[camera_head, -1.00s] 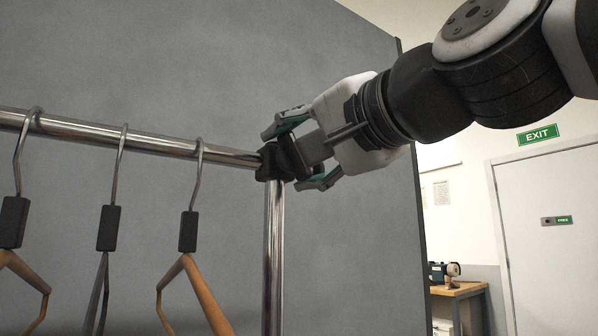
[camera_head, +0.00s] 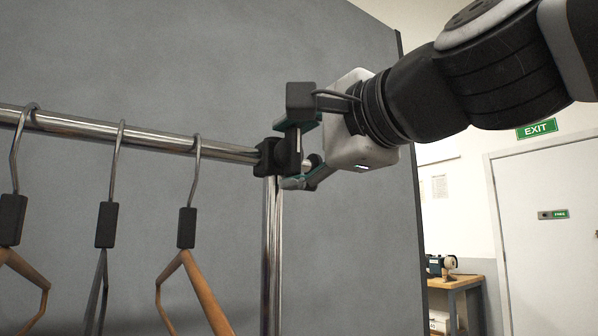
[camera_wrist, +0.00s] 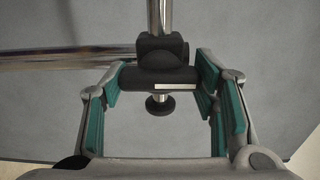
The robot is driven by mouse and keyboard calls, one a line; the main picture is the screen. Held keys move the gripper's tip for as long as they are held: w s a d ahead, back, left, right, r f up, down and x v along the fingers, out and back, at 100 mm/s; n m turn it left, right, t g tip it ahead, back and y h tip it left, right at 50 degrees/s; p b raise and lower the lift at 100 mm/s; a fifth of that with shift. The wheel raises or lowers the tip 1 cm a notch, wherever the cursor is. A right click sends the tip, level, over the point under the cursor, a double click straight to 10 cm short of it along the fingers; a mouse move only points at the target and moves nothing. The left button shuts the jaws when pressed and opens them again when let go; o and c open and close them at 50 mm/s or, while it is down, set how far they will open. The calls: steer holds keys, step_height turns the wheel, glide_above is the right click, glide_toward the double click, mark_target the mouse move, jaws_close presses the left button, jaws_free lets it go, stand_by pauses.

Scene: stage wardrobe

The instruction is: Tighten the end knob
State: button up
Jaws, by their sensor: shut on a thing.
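The end knob (camera_head: 291,152) is a dark, wide piece at the right end of the chrome rail (camera_head: 140,138), against the black corner clamp (camera_head: 266,157). In the wrist view the knob (camera_wrist: 138,77) is a dark bar with a white stripe, and a short metal stem with a dark round end (camera_wrist: 160,104) stands out in front of it. My gripper (camera_head: 288,155) is shut on the knob, one finger above and one below in the head view. In the wrist view its teal-padded fingers (camera_wrist: 160,78) stand at the knob's left and right ends. The inner contact faces are partly hidden.
A chrome upright (camera_head: 272,250) runs down from the clamp. Several hangers (camera_head: 187,228) hang from the rail on the left. A grey panel (camera_head: 350,240) stands behind. A workbench (camera_head: 455,283) and white door (camera_head: 545,260) are at the far right.

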stand_by(0.3)
steer(key=o, duration=1.2)
steer(key=v, duration=1.2)
steer(key=shift+w+f, duration=0.1)
